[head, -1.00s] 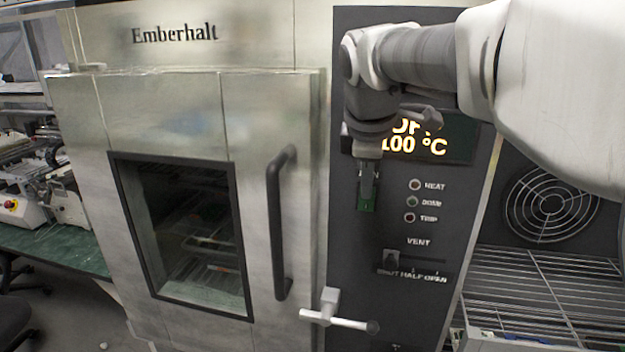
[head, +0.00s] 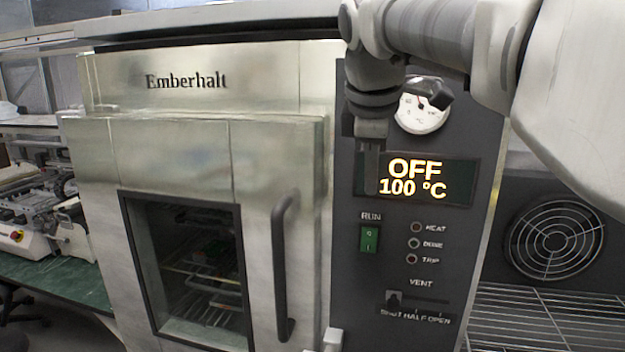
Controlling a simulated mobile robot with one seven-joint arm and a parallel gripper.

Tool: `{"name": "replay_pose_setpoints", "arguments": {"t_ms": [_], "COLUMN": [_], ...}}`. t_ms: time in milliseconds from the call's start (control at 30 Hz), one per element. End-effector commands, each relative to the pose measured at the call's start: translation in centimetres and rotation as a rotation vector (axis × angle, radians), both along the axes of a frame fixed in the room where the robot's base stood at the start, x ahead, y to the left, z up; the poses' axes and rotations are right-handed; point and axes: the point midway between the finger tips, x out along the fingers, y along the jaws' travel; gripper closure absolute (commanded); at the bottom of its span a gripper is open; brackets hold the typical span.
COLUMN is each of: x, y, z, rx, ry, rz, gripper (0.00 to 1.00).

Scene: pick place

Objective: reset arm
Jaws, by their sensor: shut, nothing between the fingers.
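My gripper (head: 371,178) is shut and empty. It points down in front of the oven's dark control panel (head: 350,285), overlapping the left edge of the lit display (head: 458,183), which reads OFF and 100 °C. The green RUN switch (head: 370,239) is in plain view below the fingertips, apart from them in the picture. My arm reaches in from the upper right and covers part of the panel's top.
The Emberhalt oven's door (head: 175,155) is closed, with a vertical handle (head: 283,270). A round dial (head: 421,112) is beside my wrist. The vent slider (head: 394,299) sits at the left of its slot. A wire rack (head: 530,318) and fan grille (head: 556,237) are at right.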

Motion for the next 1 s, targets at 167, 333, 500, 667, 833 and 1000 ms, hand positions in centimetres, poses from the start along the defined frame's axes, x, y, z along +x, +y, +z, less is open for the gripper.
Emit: {"name": "replay_pose_setpoints", "arguments": {"t_ms": [167,333,500,667,833,1000], "x": [-0.2,-2.5,-7.1,-11.6,-16.0,-18.8], "y": [-0.1,-0.6,-1.3,-1.6,-1.7,-1.7], "z": [-0.1,-1.5,-4.9,-9.1,-14.0,-17.8], "rx": [0.004,0.075,0.221,0.369,0.517,0.619], "ry": [-0.001,-0.024,-0.064,-0.101,-0.129,-0.148], "rz": [-0.008,-0.122,-0.358,-0.6,-0.851,-1.029], "gripper": [1.0,1.0,1.0,1.0,1.0,1.0]}}
